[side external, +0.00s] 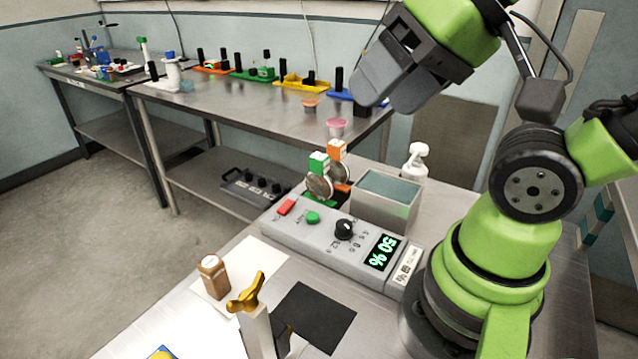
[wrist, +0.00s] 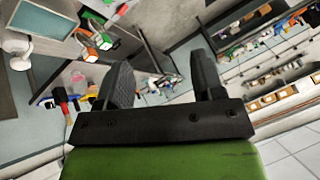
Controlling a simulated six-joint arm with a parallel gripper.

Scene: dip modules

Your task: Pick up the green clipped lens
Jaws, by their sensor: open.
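The green clipped lens (side external: 319,174) is a round lens with a green and white clip on top. It stands upright at the far end of the control box, in or beside a green holder. Just behind it is a similar lens with an orange clip (side external: 337,152). In the wrist view the green clip (wrist: 104,41) and the orange clip (wrist: 96,19) show small at the upper left. My gripper (side external: 372,82) is raised well above and to the right of the lenses, apart from them. In the wrist view its two fingers (wrist: 163,82) are spread with nothing between them.
The control box (side external: 330,243) has a red button, a green button, a black knob and a display reading 50 %. A metal basin (side external: 386,203) stands close right of the lenses, with a white spray bottle (side external: 416,163) behind. A brown bottle (side external: 214,276) and gold-topped clamp (side external: 250,300) stand in front.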

